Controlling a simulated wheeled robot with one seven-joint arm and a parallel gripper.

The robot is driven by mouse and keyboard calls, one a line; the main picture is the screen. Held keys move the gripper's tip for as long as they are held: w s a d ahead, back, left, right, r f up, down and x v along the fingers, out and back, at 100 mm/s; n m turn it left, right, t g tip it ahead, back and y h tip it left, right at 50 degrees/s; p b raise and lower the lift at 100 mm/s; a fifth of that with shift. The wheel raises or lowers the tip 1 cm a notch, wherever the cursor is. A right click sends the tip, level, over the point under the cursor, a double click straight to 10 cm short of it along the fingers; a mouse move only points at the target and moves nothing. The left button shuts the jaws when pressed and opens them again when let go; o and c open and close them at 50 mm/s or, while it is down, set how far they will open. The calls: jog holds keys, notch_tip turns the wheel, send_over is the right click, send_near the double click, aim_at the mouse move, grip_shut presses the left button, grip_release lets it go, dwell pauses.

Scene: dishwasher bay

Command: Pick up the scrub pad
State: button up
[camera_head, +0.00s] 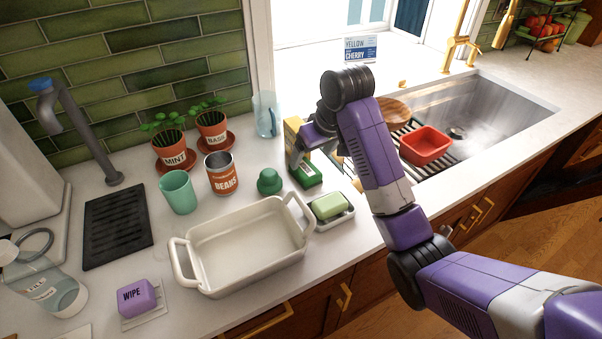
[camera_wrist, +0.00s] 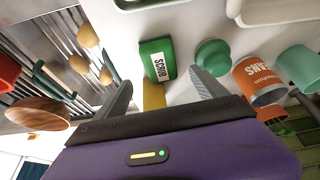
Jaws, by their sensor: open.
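The scrub pad (camera_head: 306,176) is a green block on the white counter, just below my gripper (camera_head: 312,150) in the head view. In the wrist view the scrub pad (camera_wrist: 157,60), with a white SCRUB label, lies beyond and between the two fingertips of my gripper (camera_wrist: 160,90). The fingers are spread wide and nothing is held between them. A gap shows on either side of the pad. In the head view my arm and gripper hide part of the area behind the pad.
A dark green knob-topped item (camera_head: 269,182) stands close left of the pad, with a beans can (camera_head: 222,176) beyond. A yellow box (camera_head: 292,134) is just behind. A pale green bar on a dish (camera_head: 346,216) and a white baking dish (camera_head: 184,262) lie in front. The rack and sink (camera_head: 520,105) are right.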

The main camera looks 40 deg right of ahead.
aim_at(306, 168)
jog(key=shift+f, duration=0.3)
jog(key=shift+p+x, duration=0.6)
jog(key=shift+x, duration=3.05)
jog(key=shift+w, duration=0.15)
jog(key=c, duration=1.4)
notch_tip(306, 168, up, 20)
jog(key=p, duration=0.3)
jog(key=shift+r+p, duration=0.1)
jog(key=shift+p, duration=0.3)
